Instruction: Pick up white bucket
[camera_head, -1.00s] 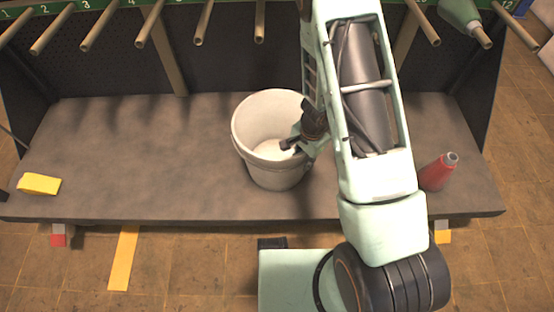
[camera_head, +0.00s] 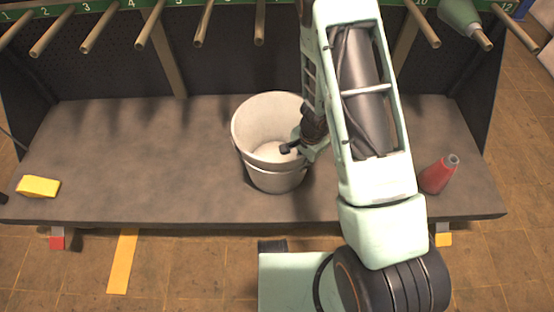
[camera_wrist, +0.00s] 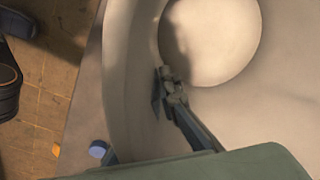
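The white bucket (camera_head: 262,112) stands upright on the dark bench, left of my arm, with its mouth facing up. A ridge or second rim line runs around its outside; I cannot tell which. My gripper (camera_head: 290,149) is at the bucket's right side in the head view, partly hidden by my arm. In the wrist view one finger (camera_wrist: 168,92) is inside the bucket (camera_wrist: 230,110). Contact with the wall is unclear.
A yellow block (camera_head: 38,187) lies at the bench's left end. A red bottle-like object (camera_head: 438,175) stands at the right. Numbered pegs (camera_head: 98,28) stick out above the bench (camera_head: 130,150). The bench between block and bucket is clear.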

